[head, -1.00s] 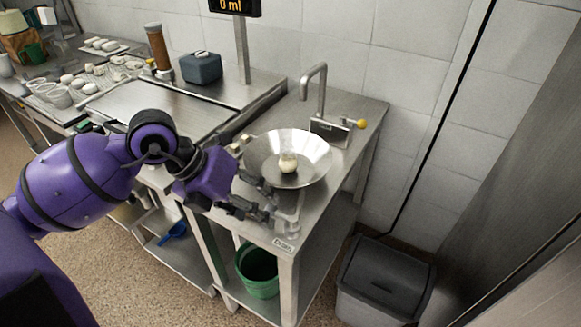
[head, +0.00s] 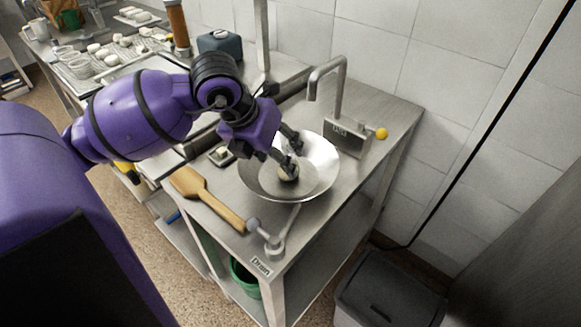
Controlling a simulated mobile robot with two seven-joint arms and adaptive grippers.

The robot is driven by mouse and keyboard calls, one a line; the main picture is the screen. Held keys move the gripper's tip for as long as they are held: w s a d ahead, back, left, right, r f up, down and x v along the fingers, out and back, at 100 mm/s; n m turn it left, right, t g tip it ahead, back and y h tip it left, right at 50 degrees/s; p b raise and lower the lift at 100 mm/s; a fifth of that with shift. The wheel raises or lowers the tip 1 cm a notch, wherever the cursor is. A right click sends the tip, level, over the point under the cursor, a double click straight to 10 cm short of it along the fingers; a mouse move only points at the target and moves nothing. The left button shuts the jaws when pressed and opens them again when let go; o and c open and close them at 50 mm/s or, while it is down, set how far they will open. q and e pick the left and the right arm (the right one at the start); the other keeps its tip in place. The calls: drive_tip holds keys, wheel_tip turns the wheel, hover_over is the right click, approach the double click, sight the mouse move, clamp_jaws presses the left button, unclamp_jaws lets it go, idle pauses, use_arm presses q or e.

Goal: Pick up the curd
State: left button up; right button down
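The farther fingertip is above the bowl's inside, behind the curd. Part of the curd is hidden by the near finger. My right gripper is out of view.
A tap (head: 331,85) with a yellow knob (head: 381,134) stands behind the bowl. A wooden paddle (head: 207,198) and a drain fitting (head: 268,236) are at the counter's front. A dark box (head: 220,46) and several white lumps in baskets stand at the back left. A grey bin (head: 388,290) is on the floor.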

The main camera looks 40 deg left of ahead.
use_arm(q)
drive_tip(key=x, duration=0.4)
drive_tip(key=shift+w, duration=0.15)
drive_tip(key=shift+w+d+f, duration=0.1)
drive_tip(key=shift+w+f, duration=0.05)
drive_tip(key=shift+f, duration=0.35)
drive_tip(key=c, duration=1.1)
drive_tip(key=shift+c, duration=0.5)
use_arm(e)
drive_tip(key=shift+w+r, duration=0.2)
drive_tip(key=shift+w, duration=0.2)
